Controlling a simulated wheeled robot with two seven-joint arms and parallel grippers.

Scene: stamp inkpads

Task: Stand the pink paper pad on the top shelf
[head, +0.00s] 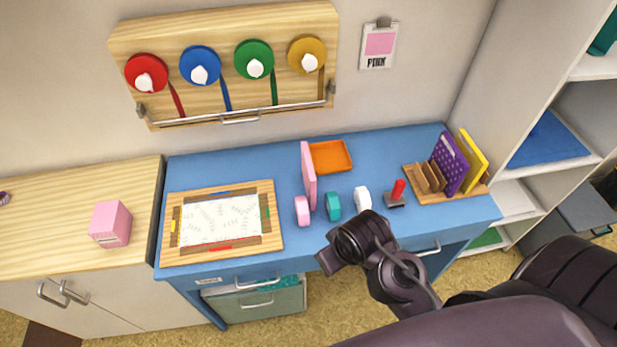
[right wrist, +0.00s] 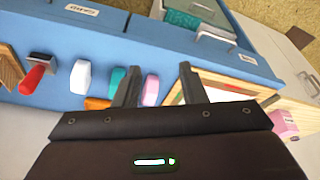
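A thin pink slab (head: 308,176), which looks like the pink paper pad, stands upright on the blue desk (head: 230,168) in the head view, beside the orange tray. My right gripper (head: 328,260) is above the desk's front edge, apart from the slab. In the right wrist view my right gripper (right wrist: 158,80) has its two fingers spread with nothing held; a small pink rounded block (right wrist: 150,90) shows beyond the gap. The slab is not clear there. The white shelf unit (head: 510,195) stands at the right; its top shelf (head: 597,68) is cut by the frame edge. My left gripper is not seen.
Teal (head: 333,207) and white (head: 362,199) blocks, a red-handled stamp (head: 397,191) and a wooden rack (head: 448,190) with purple and yellow panels stand right of the slab. A framed board (head: 272,243) lies left. A pink box (head: 110,223) sits on the left cabinet.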

